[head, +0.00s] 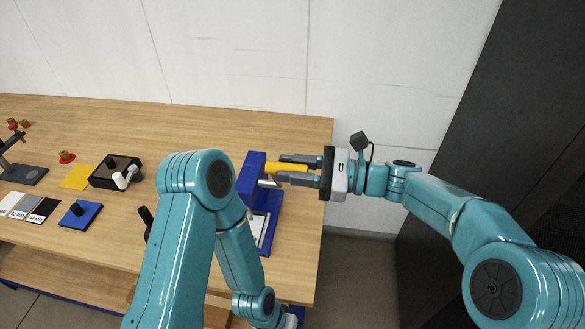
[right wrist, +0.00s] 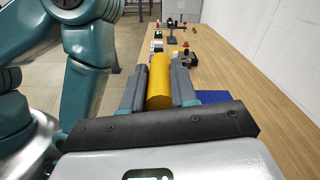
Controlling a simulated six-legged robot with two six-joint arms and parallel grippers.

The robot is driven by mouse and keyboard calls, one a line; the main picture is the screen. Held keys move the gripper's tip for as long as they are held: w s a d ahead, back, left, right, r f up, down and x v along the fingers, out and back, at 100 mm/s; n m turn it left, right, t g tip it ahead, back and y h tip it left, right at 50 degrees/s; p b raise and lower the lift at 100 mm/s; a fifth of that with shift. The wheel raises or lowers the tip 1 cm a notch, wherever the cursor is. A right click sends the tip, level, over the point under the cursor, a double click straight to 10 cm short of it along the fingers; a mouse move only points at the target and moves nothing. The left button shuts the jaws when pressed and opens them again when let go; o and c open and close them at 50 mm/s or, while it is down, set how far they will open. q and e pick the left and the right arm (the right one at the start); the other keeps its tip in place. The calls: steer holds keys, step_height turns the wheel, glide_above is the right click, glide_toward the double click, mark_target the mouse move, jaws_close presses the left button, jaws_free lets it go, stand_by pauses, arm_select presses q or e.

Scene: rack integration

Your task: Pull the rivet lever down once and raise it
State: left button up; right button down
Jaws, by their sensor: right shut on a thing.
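The rivet press (head: 249,177) is a blue upright block on a blue base at the right end of the wooden table. Its lever has a yellow handle (head: 287,168), which points right, about level in the head view. My right gripper (head: 291,171) is shut on the yellow handle, one finger on each side. In the right wrist view the yellow handle (right wrist: 160,80) lies between the two fingers. My left arm crosses in front of the press's left side; its gripper cannot be made out, with only the arm's lower end showing at the bottom edge.
The wooden table (head: 110,125) holds a black box with a white handle (head: 115,172), a blue pad with a black knob (head: 80,214), a yellow square (head: 77,178) and labelled cards (head: 28,207) to the left. A white wall stands behind. The table's back middle is clear.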

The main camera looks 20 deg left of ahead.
steer(key=shift+w+r, duration=0.15)
steer(key=c, duration=0.9)
jaws_free()
steer(key=shift+c, duration=0.2)
steer(key=shift+o, duration=0.3)
steer(key=shift+w+a, duration=0.1)
steer(key=shift+w, duration=0.1)
steer(key=shift+s, duration=0.15)
steer(key=shift+d, duration=0.5)
steer(key=b+v, duration=0.4)
steer(key=v, duration=1.1)
steer(key=shift+w+d, duration=0.2)
steer(key=shift+w, duration=0.05)
steer(key=shift+w, duration=0.1)
